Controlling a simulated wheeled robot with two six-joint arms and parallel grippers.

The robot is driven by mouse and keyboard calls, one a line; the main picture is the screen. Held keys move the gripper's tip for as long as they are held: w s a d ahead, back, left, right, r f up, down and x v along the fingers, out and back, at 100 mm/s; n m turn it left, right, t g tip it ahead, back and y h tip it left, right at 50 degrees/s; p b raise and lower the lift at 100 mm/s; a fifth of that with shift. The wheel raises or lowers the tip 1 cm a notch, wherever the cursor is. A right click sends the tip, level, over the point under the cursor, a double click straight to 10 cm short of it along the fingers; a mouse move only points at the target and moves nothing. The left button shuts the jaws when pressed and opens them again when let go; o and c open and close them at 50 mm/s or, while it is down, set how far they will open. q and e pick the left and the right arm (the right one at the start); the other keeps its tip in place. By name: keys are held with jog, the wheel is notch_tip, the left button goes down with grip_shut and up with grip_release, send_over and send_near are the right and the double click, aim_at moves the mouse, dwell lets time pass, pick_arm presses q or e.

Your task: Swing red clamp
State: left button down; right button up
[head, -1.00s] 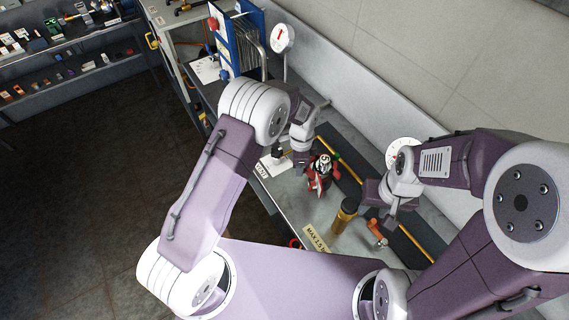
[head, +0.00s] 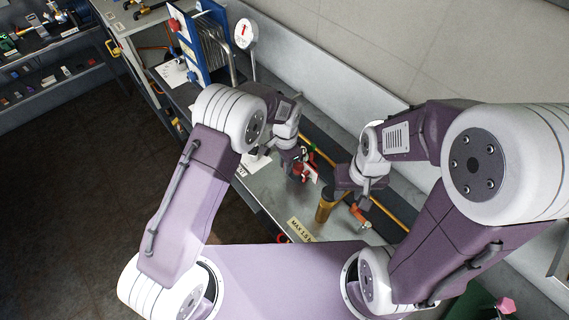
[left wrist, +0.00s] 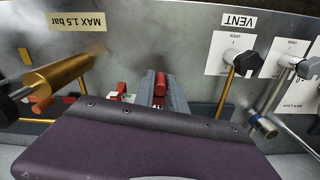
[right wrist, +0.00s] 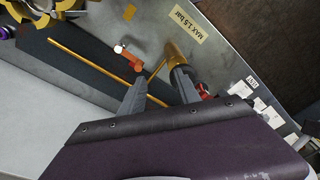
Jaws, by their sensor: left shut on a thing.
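The red clamp (head: 304,173) is on the metal bench in the head view, partly hidden by my left gripper (head: 295,165). In the left wrist view, my left gripper (left wrist: 160,92) is shut on a red part (left wrist: 160,84), which appears to be the clamp's handle. The rest of the clamp is mostly hidden there. My right gripper (head: 361,201) is above the bench, beside a brass cylinder (head: 325,207) and an orange-handled valve (head: 360,216). In the right wrist view its fingers (right wrist: 160,82) are apart with nothing held between them.
A yellow pipe (head: 385,211) runs along the back of the bench. A "MAX 1.5 bar" label (head: 301,230) is at the front edge. A blue plate stack (head: 205,45) and a dial gauge (head: 246,33) stand at the far end. A VENT valve (left wrist: 236,55) is near my left gripper.

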pick_arm(q)
jog(key=c, duration=1.4)
grip_release()
jog(key=shift+d, duration=0.1)
jog(key=shift+o, duration=0.2)
notch_tip(320, 180, up, 9)
jog(key=p, duration=0.7)
jog(key=shift+r, duration=0.2)
jog(key=shift+s+f, duration=0.1)
jog(key=shift+f, duration=0.05)
